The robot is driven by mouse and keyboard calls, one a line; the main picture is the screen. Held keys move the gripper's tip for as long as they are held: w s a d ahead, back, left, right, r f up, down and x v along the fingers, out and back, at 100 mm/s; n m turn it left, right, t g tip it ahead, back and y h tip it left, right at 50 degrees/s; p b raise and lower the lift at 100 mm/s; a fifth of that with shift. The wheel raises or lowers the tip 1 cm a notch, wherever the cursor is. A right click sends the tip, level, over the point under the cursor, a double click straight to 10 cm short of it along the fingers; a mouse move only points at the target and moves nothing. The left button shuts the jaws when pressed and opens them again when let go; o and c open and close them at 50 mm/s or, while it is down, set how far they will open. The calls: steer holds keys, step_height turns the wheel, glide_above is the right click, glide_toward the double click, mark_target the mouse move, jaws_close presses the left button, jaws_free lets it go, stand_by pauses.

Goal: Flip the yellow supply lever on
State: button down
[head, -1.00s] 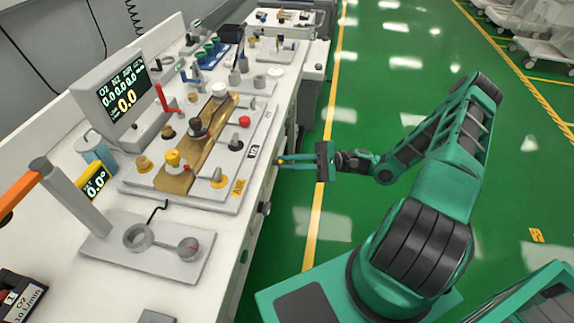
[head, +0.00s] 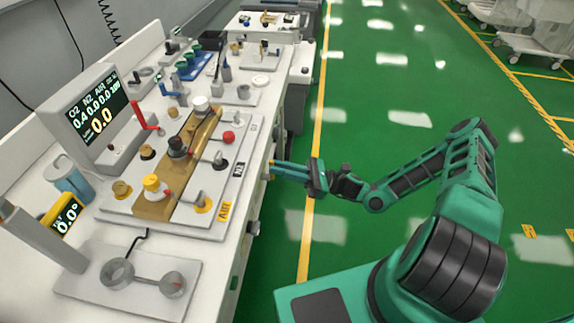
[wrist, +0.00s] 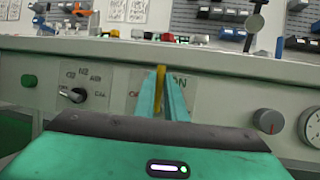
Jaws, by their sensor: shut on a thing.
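The yellow supply lever (wrist: 160,92) stands roughly upright on the cart's front panel in the wrist view. "ON" is printed just right of it, and a partly hidden label is on its left. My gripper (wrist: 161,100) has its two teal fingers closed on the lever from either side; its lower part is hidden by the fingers. In the head view my gripper (head: 273,168) reaches from the right to the cart's front face, with a small bit of yellow at its fingertips.
A black selector knob (wrist: 74,95) is left of the lever, and a red-marked dial (wrist: 268,120) is on the right. The cart's top edge overhangs the panel. A gold block (head: 150,206) with knobs and a display (head: 95,115) are on top. Green floor is open on the right.

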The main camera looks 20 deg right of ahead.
steer(key=shift+w+d+r+t, duration=0.15)
steer(key=shift+w+t, duration=0.25)
steer(key=c, duration=1.8)
jaws_free()
steer(key=shift+s, duration=0.1)
steer(key=v, duration=1.1)
